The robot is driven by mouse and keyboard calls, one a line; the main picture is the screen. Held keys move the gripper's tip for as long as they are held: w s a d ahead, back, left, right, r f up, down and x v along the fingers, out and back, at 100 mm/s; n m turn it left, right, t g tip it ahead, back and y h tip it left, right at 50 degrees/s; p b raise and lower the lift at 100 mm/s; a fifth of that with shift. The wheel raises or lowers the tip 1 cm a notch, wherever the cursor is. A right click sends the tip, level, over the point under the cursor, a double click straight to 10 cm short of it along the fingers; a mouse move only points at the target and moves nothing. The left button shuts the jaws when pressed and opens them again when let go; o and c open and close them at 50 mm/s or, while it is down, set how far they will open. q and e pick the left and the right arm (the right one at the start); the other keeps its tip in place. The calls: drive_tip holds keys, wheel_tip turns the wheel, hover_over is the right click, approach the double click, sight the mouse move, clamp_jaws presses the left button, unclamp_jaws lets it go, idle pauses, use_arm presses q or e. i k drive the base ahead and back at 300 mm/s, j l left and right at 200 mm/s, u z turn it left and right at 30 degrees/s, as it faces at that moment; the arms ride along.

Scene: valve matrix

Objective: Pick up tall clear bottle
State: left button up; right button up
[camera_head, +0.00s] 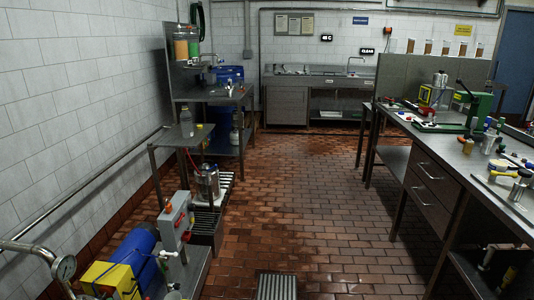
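A tall clear bottle (187,122) stands upright on the small metal side table (180,138) at the left, near the tiled wall. It looks empty, though it is small in view. Another pale bottle or jug (235,136) stands lower down under the sink bench behind it; I cannot make out its details. Neither of my grippers shows in the head view.
A blue motor (135,250) with a yellow box and a grey control box (177,218) stand at the near left, below the side table. A long workbench (425,150) with tools runs along the right. The brown tiled floor (310,205) between is open, with a drain grate (276,286) near.

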sight(186, 118)
drive_tip(key=i+l+u, duration=0.15)
drive_tip(key=i+u, duration=0.3)
drive_tip(key=i, duration=0.15)
drive_tip(key=i+l+u, duration=0.3)
drive_tip(key=i+u, duration=0.15)
drive_tip(key=i+l+u, duration=0.45)
drive_tip(key=i+l, duration=0.1)
drive_tip(key=i, duration=0.05)
